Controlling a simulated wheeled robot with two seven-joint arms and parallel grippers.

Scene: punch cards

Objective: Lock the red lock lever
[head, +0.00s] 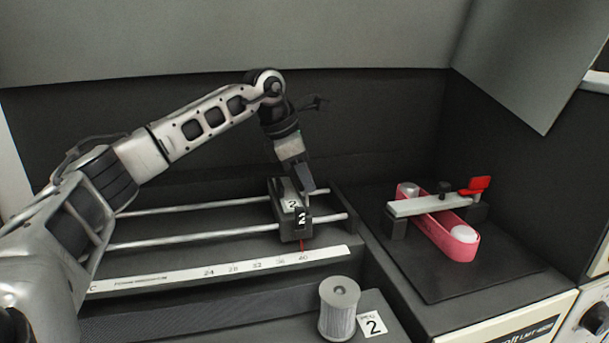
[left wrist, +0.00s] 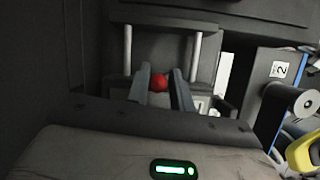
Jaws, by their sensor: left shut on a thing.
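My left gripper (head: 306,194) reaches down onto the dark carriage (head: 284,221), which sits near the right end of two metal rails. In the left wrist view, a round red knob (left wrist: 159,83) shows between the two fingers of the left gripper, which is shut on it. I take the knob to be the end of the red lock lever; its shaft is hidden. In the head view the fingers hide the knob. A thin red pointer (head: 302,245) hangs below the carriage, over the scale. My right gripper is not in view.
A white number scale (head: 220,272) runs along the front of the rails. A ribbed grey cylinder (head: 339,310) stands in front, beside a card marked 2 (head: 372,325). At right, a pink belt (head: 441,236) lies under a bar with a red tab (head: 475,186).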

